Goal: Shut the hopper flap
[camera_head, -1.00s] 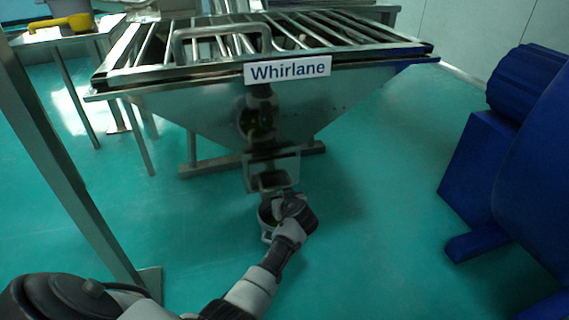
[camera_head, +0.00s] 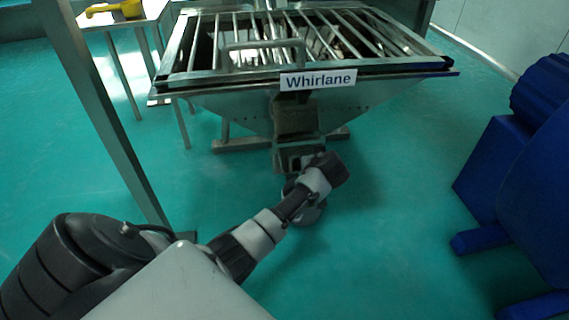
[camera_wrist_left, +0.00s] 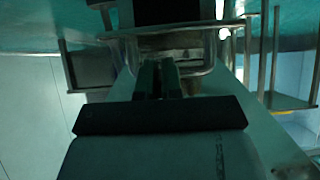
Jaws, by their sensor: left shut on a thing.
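The hopper (camera_head: 235,105) is a tapering metal bin with a barred top and a "Whirlane" sign. Below the sign, a dull brownish plate, apparently the flap (camera_head: 295,115), covers its front outlet. A metal bracket (camera_head: 290,158) stands just under it. My left arm reaches to this bracket; its wrist hides the fingertips in the head view. In the left wrist view my left gripper (camera_wrist_left: 157,78) has its fingers close together at a U-shaped metal bar (camera_wrist_left: 206,68), apparently the flap's handle. The exact contact is dark and partly hidden. My right gripper is not in view.
A blue machine (camera_head: 510,185) stands at the right. A metal post (camera_head: 100,120) rises at the left, near my arm. A side table (camera_head: 150,12) with a yellow scoop (camera_head: 128,9) is at the back left. The green floor between hopper and blue machine is clear.

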